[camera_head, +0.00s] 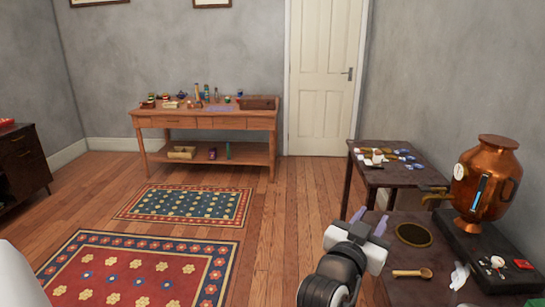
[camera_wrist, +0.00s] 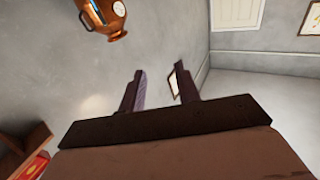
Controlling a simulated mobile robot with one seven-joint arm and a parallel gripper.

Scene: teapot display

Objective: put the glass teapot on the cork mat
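My gripper (camera_head: 370,219) is in the lower right of the head view, left of a round dark mat with a tan rim (camera_head: 413,235). The mat lies on the near dark table; I cannot tell if it is cork. In the wrist view my gripper's two fingers (camera_wrist: 159,84) are apart with nothing between them. I cannot make out a glass teapot in either view. Small items (camera_head: 206,95) on the far wooden table are too small to tell apart.
A copper urn (camera_head: 485,185) stands at the right on a dark base (camera_head: 470,240); it also shows in the wrist view (camera_wrist: 107,18). A wooden spoon (camera_head: 412,273) lies near the mat. A second dark table (camera_head: 378,178) holds small items. Floor (camera_head: 285,215) is open between the rugs and tables.

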